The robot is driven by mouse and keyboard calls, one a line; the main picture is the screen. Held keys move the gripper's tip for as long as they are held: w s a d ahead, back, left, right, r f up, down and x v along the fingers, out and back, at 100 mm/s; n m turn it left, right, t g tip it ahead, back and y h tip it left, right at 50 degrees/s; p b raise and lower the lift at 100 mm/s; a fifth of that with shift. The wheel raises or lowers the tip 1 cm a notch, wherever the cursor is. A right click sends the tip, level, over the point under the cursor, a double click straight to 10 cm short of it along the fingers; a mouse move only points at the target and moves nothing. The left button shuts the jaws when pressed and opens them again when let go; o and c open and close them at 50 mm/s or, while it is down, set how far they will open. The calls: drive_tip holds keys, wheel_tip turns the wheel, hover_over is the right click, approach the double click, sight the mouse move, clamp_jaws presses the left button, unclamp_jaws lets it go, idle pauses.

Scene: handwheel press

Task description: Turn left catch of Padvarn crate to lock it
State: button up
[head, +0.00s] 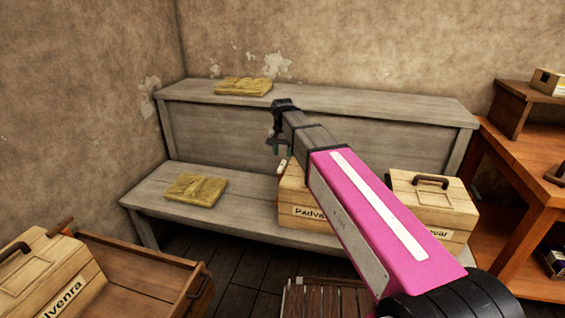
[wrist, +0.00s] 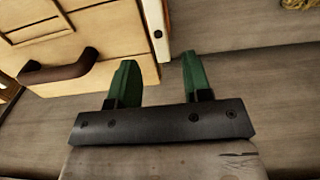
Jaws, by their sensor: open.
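A pale wooden crate (head: 292,200) labelled "Padva…" or similar sits on the grey bench's lower step; my arm hides its right part and the end of its label. In the wrist view the crate (wrist: 98,28) fills the upper left, with its dark brown handle (wrist: 62,70). A pale catch (wrist: 154,22) with a dark pivot lies along the crate's side; its small pale end also shows in the head view (head: 283,166). My gripper (head: 277,143) is above the crate's left end. In the wrist view its green fingers (wrist: 158,68) are apart and empty, just short of the catch.
Another crate (head: 430,197) stands to the right on the step, and one labelled "Padvenra" (head: 45,275) at lower left by a wooden tray (head: 140,290). Yellow folded cloths lie on the step (head: 195,189) and the upper shelf (head: 243,86). The step's left part is mostly free.

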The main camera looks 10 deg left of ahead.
sight(282, 163)
drive_tip(key=shift+f, duration=2.5)
clamp_jaws()
